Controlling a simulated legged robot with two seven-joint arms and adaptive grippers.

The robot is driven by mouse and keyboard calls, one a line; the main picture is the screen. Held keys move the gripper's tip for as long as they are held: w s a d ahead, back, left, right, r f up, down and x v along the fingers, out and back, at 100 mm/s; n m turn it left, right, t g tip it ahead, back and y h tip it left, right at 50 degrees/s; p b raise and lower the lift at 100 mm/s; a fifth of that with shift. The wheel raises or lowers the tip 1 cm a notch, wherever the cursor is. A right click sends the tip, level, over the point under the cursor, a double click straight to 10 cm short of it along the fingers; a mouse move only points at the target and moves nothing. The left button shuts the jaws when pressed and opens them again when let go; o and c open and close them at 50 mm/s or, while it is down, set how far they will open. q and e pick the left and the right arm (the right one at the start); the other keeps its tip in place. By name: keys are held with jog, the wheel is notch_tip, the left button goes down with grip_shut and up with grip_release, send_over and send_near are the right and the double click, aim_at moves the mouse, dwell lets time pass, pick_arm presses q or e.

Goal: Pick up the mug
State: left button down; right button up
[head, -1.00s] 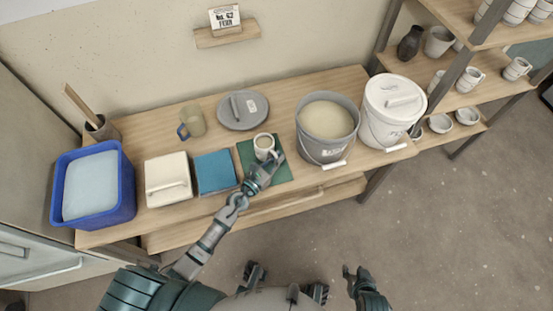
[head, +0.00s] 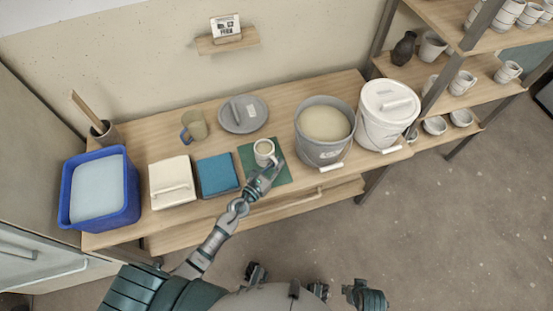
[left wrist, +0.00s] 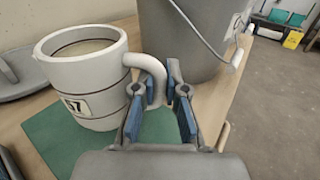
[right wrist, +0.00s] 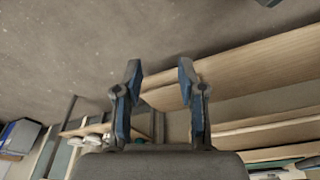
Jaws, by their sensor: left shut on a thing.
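The white mug (head: 263,149) with dark bands is upright over the green mat (head: 284,176). In the left wrist view the mug (left wrist: 85,70) shows at left with a dark-marked label, its handle (left wrist: 150,75) pointing to my gripper. My left gripper (head: 270,166) is at the mug's near right side. Its blue-padded fingers (left wrist: 160,97) are shut on the handle. I cannot clearly tell whether the mug's base touches the mat. My right gripper (right wrist: 158,75) is open and empty, away from the table.
A grey bucket of glaze (head: 325,125) stands close right of the mug, with a lidded white bucket (head: 388,112) beyond. Behind are a grey lid (head: 243,114) and a tan mug (head: 195,126).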

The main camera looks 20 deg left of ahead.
pick_arm(q)
jog(key=s+d+r, duration=0.1)
jog(key=s+d, duration=0.3)
jog(key=s, duration=0.8)
jog(key=shift+s+d+r+p, duration=0.2)
jog(key=shift+r+p, duration=0.05)
jog(key=shift+p, duration=0.2)
pick_arm(e)
jog(key=shift+x, duration=1.6)
jog(key=shift+s, duration=0.1)
pick_arm(q)
jog(key=shift+s, duration=0.1)
